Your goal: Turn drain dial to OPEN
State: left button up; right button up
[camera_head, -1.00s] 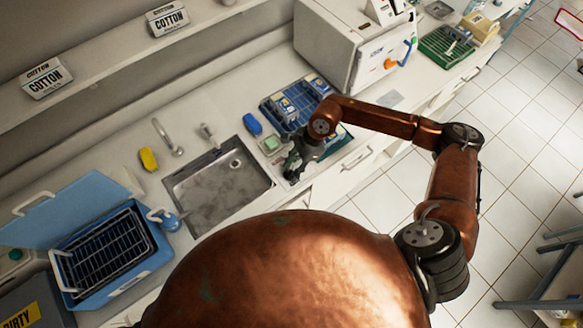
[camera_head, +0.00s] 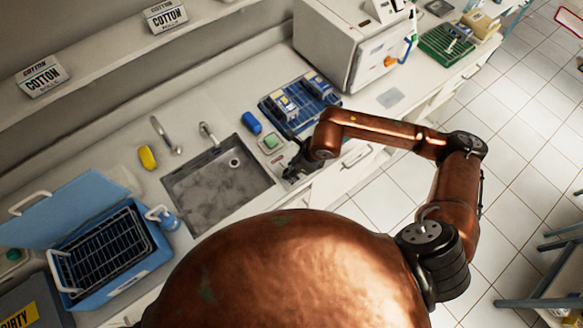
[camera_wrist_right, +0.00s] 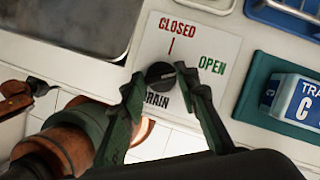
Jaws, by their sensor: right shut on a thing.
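The drain dial (camera_wrist_right: 161,75) is a round black knob on a white panel (camera_wrist_right: 150,48) in the right wrist view. The panel reads CLOSED at the top in red, OPEN to the right in green, and DRAIN below, partly covered. A red line points from near the knob up toward CLOSED. My right gripper (camera_wrist_right: 163,86) has a dark green finger on each side of the knob and is shut on it. I cannot tell which way the knob's pointer faces. In the head view my right gripper (camera_head: 295,168) is at the counter's front edge, right of the sink. My left gripper is not in view.
The steel sink (camera_head: 215,187) lies left of the dial. Behind are a blue bottle-like item (camera_head: 252,123) and a blue rack (camera_head: 275,118) with boxes. A labelled blue-and-white box (camera_wrist_right: 297,97) sits on a green mat (camera_wrist_right: 250,95) to the right. A blue bin (camera_head: 72,205) stands far left.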

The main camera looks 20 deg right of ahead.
jog(key=shift+w, duration=0.1)
dwell(0.3)
jog(key=o, duration=1.1)
jog(key=shift+o, duration=0.2)
jog(key=v, duration=1.2)
jog(key=shift+a, duration=0.2)
